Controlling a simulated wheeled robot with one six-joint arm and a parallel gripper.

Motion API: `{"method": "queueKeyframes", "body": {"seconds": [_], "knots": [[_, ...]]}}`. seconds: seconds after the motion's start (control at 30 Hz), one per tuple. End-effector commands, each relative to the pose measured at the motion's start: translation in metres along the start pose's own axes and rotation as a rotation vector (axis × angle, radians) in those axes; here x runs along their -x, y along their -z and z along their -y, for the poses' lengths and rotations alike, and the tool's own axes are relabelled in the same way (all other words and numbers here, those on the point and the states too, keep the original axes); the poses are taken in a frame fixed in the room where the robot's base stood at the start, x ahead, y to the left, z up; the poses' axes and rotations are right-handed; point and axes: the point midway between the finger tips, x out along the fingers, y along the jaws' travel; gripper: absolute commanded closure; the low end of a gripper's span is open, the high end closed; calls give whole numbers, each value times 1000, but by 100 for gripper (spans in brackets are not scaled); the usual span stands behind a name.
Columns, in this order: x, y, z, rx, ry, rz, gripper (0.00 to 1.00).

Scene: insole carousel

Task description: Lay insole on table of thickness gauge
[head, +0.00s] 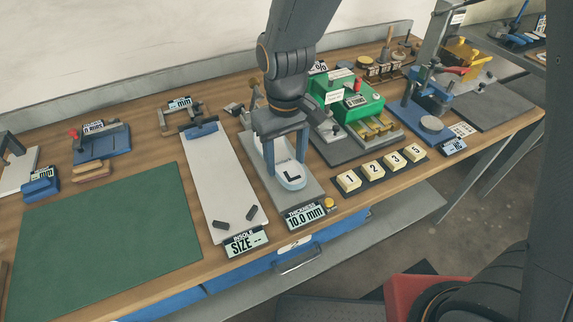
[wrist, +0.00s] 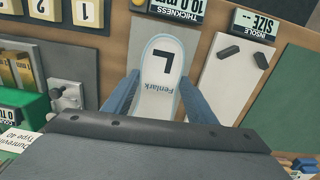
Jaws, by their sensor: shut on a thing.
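The insole (head: 291,181) is white with a pale blue edge and a black L. In the wrist view the insole (wrist: 160,48) also shows the word Fenlark. My gripper (head: 288,165) is shut on the insole, a blue finger along each side; it also shows in the wrist view (wrist: 160,82). The insole is over the grey plate of the thickness gauge (head: 312,194); I cannot tell whether it touches it. The gauge display (head: 305,217) reads 10.0 mm. My gripper hides the back of the insole and part of the gauge.
The insole size board (head: 226,190) stands just left, its display (head: 246,243) showing SIZE --. Numbered blocks (head: 372,170) and a green machine (head: 345,95) stand to the right. A yellow button (head: 329,203) is beside the gauge display. The green mat (head: 105,240) at left is clear.

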Motion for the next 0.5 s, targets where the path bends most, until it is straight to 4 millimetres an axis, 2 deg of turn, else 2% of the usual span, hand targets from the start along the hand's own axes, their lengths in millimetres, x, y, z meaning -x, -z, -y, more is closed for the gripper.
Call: {"method": "queueKeyframes", "body": {"seconds": [0.23,0.5], "knots": [[-28,0,1,4,0,0,70],[-29,0,2,4,0,0,70]]}}
